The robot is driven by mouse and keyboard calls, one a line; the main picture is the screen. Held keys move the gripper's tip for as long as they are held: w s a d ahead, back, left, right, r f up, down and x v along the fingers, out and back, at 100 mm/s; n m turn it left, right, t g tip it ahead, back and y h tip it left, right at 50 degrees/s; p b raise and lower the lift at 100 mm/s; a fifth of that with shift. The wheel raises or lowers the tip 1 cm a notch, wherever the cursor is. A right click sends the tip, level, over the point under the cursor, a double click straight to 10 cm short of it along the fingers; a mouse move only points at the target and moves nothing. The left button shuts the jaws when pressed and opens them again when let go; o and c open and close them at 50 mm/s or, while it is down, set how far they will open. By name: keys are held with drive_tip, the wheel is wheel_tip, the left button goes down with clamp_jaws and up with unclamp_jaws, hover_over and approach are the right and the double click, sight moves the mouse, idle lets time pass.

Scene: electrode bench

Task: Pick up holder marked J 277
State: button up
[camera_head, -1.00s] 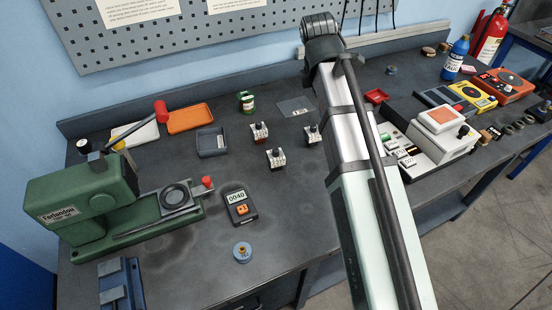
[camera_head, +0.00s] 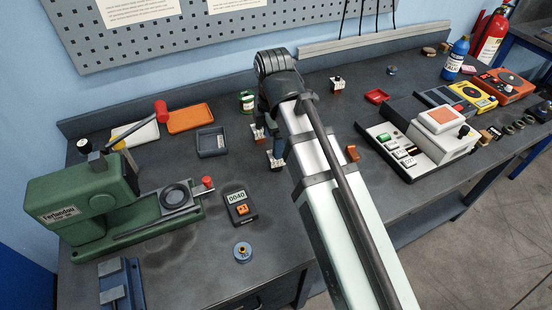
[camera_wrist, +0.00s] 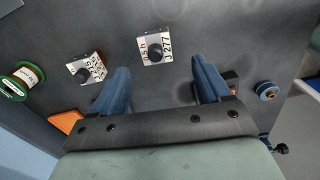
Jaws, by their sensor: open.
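The holder marked J 277 (camera_wrist: 155,50) stands upright in the wrist view, with a dark knob on top and a white label. It appears to be the nearer holder (camera_head: 276,160) in the head view, partly beside my arm's end. My gripper (camera_wrist: 161,82) is open and empty. Its two blue fingers are spread wide, and the holder lies beyond their tips, roughly centred between them and apart from both.
A second holder (camera_wrist: 88,68) stands close on the left, near the left finger. A green spool (camera_wrist: 25,80) is farther left. The meter (camera_head: 240,207), a blue round piece (camera_head: 242,252) and a grey tray (camera_head: 212,142) are nearby. Another holder (camera_head: 337,83) stands at the back.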

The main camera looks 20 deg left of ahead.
drive_tip(key=shift+w+d+f, duration=0.1)
drive_tip(key=shift+w+f, duration=0.1)
drive_tip(key=shift+f, duration=1.75)
drive_tip(key=shift+w+d+f, duration=0.1)
drive_tip(key=shift+w+f, duration=0.1)
drive_tip(key=shift+f, duration=1.75)
drive_tip(key=c, duration=1.3)
